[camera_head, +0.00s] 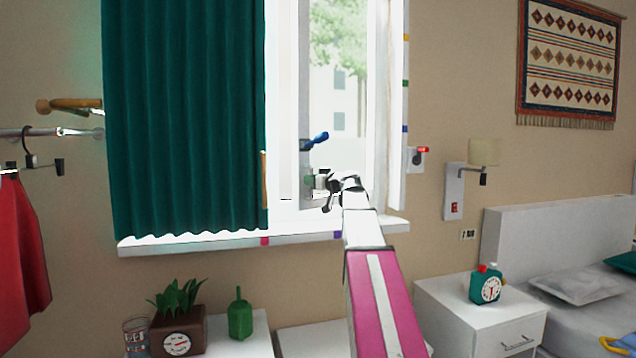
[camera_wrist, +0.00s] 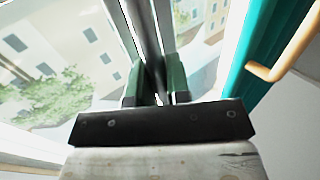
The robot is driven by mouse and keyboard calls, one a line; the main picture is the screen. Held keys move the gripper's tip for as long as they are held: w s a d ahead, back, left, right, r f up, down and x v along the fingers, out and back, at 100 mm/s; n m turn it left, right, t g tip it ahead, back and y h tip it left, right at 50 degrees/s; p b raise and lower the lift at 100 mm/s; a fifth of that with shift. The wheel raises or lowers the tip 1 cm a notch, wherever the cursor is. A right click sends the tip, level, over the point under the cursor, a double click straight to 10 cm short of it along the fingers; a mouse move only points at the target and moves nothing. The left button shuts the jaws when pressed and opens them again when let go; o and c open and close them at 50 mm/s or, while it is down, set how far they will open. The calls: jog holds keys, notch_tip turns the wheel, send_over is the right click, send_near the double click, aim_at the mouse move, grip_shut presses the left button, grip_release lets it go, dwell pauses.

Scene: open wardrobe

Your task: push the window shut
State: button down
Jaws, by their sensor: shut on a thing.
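The window's sash (camera_head: 304,85) stands swung open in the white frame, with its narrow upright edge toward me. A blue handle (camera_head: 315,140) sticks out from it. My gripper (camera_head: 308,181) is at the sash's edge, below the blue handle. In the wrist view, the green fingers of my gripper (camera_wrist: 157,85) sit on either side of the sash's grey upright edge (camera_wrist: 146,38), shut on it. The exact contact is partly hidden by the dark gripper body. The glass shows buildings and a tree outside.
A green curtain (camera_head: 185,120) hangs left of the opening, with a tan hook or holder (camera_wrist: 283,60) near it. The white sill (camera_head: 190,244) runs below.

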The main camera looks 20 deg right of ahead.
jog(key=w+a+m+h, duration=0.1)
jog(key=w+a, duration=0.1)
jog(key=w, duration=0.4)
jog(key=w+a+m+t+h, duration=0.1)
jog(key=w+a+h, duration=0.1)
jog(key=w, duration=0.4)
jog(key=shift+w+a+t, duration=0.3)
jog(key=shift+w, duration=0.05)
jog(key=c, duration=1.1)
grip_release()
jog(key=shift+s, duration=0.1)
jog(key=v, duration=1)
jog(key=shift+s+d, duration=0.2)
jog(key=shift+s, duration=0.1)
